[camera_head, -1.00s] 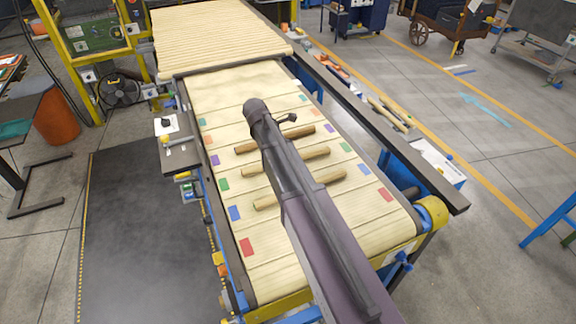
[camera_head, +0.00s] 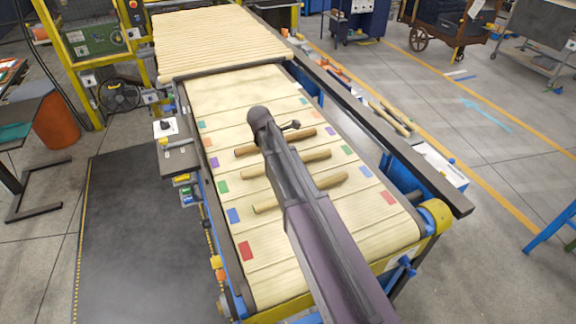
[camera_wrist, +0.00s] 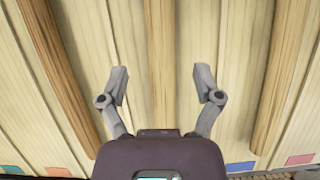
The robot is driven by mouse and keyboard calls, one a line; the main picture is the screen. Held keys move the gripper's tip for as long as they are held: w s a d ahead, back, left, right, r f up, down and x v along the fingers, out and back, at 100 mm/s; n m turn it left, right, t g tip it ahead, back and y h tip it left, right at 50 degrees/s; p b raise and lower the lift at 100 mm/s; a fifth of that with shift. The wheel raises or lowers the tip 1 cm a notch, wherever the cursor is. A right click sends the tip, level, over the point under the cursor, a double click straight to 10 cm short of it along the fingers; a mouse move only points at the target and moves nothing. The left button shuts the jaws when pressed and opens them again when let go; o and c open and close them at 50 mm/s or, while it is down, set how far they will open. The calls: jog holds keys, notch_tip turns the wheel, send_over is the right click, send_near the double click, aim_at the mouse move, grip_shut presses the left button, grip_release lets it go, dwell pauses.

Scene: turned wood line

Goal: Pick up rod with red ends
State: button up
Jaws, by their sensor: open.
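Three plain brown rods lie across the pale slatted belt: a far rod (camera_head: 302,136), a middle rod (camera_head: 318,155) and a near rod (camera_head: 331,182). No red shows on their visible ends; my arm covers part of each. Red patches (camera_head: 246,251) (camera_head: 388,198) mark both belt edges nearer than the near rod, with no loose rod between them visible. In the wrist view, my gripper (camera_wrist: 160,82) is open and empty. Its fingers are on either side of the middle rod (camera_wrist: 160,45), with the far rod (camera_wrist: 65,75) left and the near rod (camera_wrist: 285,70) right.
The belt (camera_head: 235,90) has paired colour patches along both edges. A dark rail (camera_head: 390,145) runs along its right side. A control box (camera_head: 166,128) stands at the left edge. Dark matting (camera_head: 140,240) lies clear at left.

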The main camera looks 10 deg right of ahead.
jog(key=shift+b+x, duration=1.6)
jog(key=shift+x, duration=0.45)
grip_shut()
